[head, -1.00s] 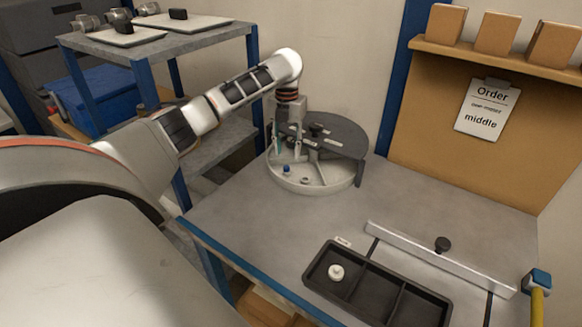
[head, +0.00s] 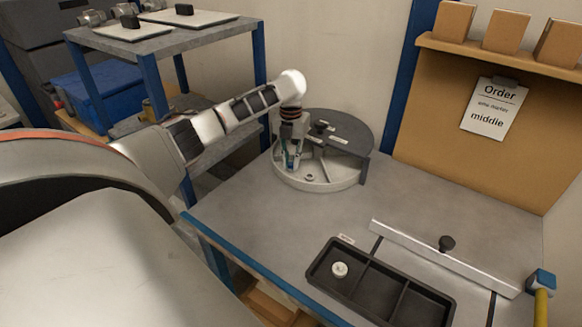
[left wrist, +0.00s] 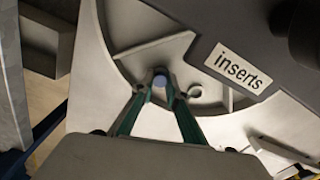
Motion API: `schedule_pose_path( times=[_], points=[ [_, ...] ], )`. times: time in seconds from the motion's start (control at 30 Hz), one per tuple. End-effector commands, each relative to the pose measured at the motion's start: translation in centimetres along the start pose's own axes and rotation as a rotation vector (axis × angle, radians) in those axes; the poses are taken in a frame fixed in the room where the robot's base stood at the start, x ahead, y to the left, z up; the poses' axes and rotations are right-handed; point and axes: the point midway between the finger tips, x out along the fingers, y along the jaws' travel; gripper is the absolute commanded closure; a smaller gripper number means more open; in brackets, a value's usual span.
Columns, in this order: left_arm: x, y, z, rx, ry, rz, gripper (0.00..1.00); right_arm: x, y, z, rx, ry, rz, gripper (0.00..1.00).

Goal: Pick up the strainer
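My left gripper (head: 291,166) points down into that compartment. The piece's lower part is hidden. I see no clear lift off the bin floor. My right gripper is not in view.
A dark lid labelled "inserts" (left wrist: 238,66) covers part of the bin beside my fingers. A black divided tray (head: 322,277) with a white round piece (head: 340,269) lies at the front.

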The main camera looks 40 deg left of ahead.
Motion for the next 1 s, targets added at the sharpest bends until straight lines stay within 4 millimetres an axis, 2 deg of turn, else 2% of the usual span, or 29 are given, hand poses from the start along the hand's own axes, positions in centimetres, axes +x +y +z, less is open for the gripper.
schedule_pose_path(
  times=[0.33,0.53,0.77,1.0],
  points=[
    [-0.2,0.0,0.0,0.0,-0.001,0.0,0.95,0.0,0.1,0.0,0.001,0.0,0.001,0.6],
    [-1.7,0.0,0.1,0.0,-0.003,-0.001,0.95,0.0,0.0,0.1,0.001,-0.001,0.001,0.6],
    [-5.8,0.0,0.1,0.001,-0.005,-0.001,0.95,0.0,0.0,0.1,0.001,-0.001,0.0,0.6],
    [-11.4,0.0,0.2,0.0,-0.005,-0.001,0.95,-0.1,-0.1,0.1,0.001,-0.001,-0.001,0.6]
  ],
)
